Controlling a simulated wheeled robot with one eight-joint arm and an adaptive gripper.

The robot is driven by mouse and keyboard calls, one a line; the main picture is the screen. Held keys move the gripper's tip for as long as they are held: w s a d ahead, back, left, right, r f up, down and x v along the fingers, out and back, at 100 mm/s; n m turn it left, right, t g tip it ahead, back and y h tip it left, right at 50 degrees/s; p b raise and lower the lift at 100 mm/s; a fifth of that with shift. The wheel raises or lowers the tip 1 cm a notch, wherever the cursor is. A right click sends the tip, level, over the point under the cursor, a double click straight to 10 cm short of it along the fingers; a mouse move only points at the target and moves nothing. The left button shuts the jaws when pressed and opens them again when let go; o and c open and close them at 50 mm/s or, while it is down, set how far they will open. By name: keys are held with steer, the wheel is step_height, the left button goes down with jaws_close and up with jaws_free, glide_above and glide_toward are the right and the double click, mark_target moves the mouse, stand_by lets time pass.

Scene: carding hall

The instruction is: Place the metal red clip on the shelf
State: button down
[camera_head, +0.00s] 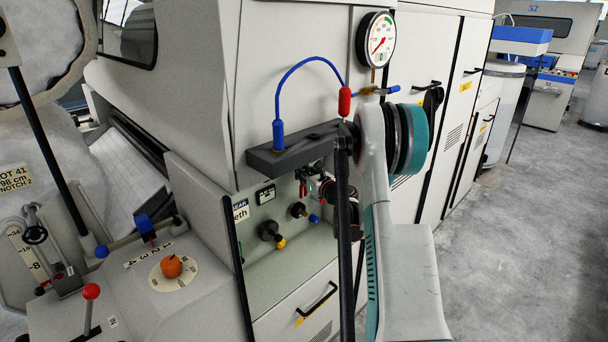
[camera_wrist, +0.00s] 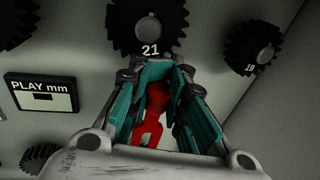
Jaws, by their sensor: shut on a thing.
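The red clip (camera_wrist: 154,115) is between the teal-padded fingers of my gripper (camera_wrist: 166,78) in the wrist view. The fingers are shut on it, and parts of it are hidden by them. In the head view my gripper (camera_head: 318,184) is small, partly behind my arm, in front of the machine's green-grey panel. It is below a dark grey shelf (camera_head: 268,161) that juts from the machine's side. The clip is hard to make out there. A blue-ended hose fitting (camera_head: 278,134) stands at the shelf's left end.
A blue hose (camera_head: 309,61) arches from the shelf to a red connector (camera_head: 345,101) below a round gauge (camera_head: 376,40). Dark gears (camera_wrist: 148,25) and a "PLAY mm" display (camera_wrist: 42,92) are close to my gripper. Open floor (camera_head: 515,235) lies to the right.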

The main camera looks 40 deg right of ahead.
steer(key=shift+w+r, duration=0.15)
steer(key=shift+w, duration=0.2)
